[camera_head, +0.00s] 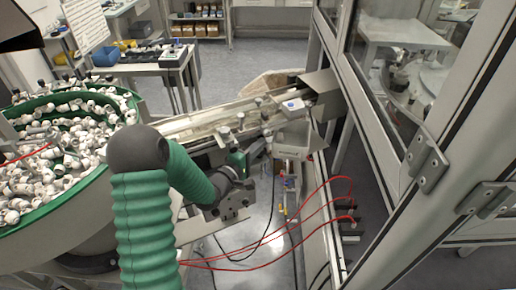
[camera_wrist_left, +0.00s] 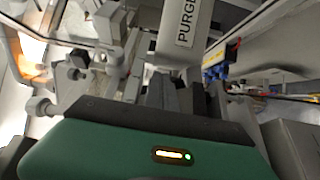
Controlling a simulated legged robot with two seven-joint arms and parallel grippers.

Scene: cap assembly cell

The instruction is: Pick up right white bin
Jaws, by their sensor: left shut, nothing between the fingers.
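A pale bin (camera_head: 296,138) hangs below the end of the conveyor, in the middle of the head view. In the left wrist view, a pale surface with a label reading "PURG" (camera_wrist_left: 187,24) lies ahead of the fingers; I cannot tell for sure that it is the same bin. My left gripper (camera_head: 262,146) is beside the conveyor, just left of the pale bin. Its dark fingers (camera_wrist_left: 172,92) are shut and empty in the left wrist view. Whether they touch the bin is unclear. My right gripper is not in view.
A conveyor (camera_head: 215,118) runs from the green-rimmed bowl (camera_head: 122,95) of white caps to a grey housing (camera_head: 322,88). A framed glass enclosure (camera_head: 400,100) stands at right. Red hoses (camera_head: 310,215) and black cables hang below. Open floor (camera_head: 255,55) lies behind.

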